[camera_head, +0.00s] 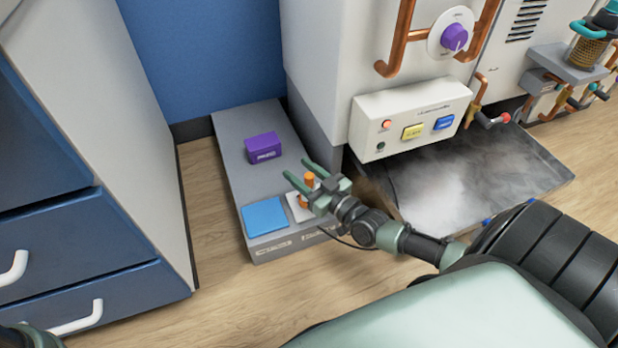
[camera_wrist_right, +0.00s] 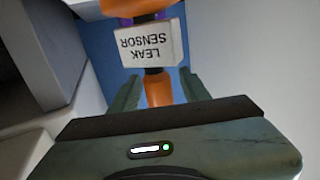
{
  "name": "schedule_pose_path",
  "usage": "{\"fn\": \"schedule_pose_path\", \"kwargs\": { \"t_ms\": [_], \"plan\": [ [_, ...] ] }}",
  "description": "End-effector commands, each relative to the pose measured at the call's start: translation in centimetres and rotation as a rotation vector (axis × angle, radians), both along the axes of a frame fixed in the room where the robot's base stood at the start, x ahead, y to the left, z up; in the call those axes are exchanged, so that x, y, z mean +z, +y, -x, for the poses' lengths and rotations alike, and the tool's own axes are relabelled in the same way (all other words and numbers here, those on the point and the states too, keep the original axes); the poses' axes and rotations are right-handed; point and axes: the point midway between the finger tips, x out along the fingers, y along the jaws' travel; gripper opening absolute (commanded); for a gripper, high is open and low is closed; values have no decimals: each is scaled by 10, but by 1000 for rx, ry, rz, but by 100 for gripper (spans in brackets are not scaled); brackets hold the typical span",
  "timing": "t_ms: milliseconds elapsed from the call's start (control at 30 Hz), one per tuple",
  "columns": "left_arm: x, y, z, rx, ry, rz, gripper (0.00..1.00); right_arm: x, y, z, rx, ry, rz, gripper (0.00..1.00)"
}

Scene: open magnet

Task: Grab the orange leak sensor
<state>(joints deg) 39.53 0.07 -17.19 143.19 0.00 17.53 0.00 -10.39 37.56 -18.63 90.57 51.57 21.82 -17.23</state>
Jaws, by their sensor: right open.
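The orange leak sensor (camera_head: 309,179) stands upright over a small white pad on the grey platform. In the right wrist view it is an orange rod (camera_wrist_right: 159,91) with a white tag (camera_wrist_right: 150,45) reading "LEAK SENSOR", upside down in the picture. My right gripper (camera_head: 300,171) is open, with its fingers reaching toward the left around the sensor. In the wrist view the two green fingers (camera_wrist_right: 160,84) lie on either side of the orange rod, with gaps visible. The sensor's lower part is partly hidden by the gripper. My left gripper is not in view.
The grey platform (camera_head: 236,180) also holds a purple block (camera_head: 263,147) and a blue square (camera_head: 265,216). A white machine with a button panel (camera_head: 411,118) stands close on the right, above a misty tray (camera_head: 530,180). Blue drawers (camera_head: 90,265) stand at left.

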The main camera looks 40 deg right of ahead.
Motion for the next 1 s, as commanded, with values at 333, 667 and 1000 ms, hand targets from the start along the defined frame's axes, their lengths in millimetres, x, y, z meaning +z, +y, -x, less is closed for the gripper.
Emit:
{"fn": "schedule_pose_path", "kwargs": {
  "t_ms": [333,667,1000],
  "plan": [
    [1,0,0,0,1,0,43,0,0,0,0,0,0,0],
    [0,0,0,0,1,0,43,0,0,1,0,1,0,0],
    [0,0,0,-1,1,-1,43,0,0,1,0,2,0,0]
  ]
}}
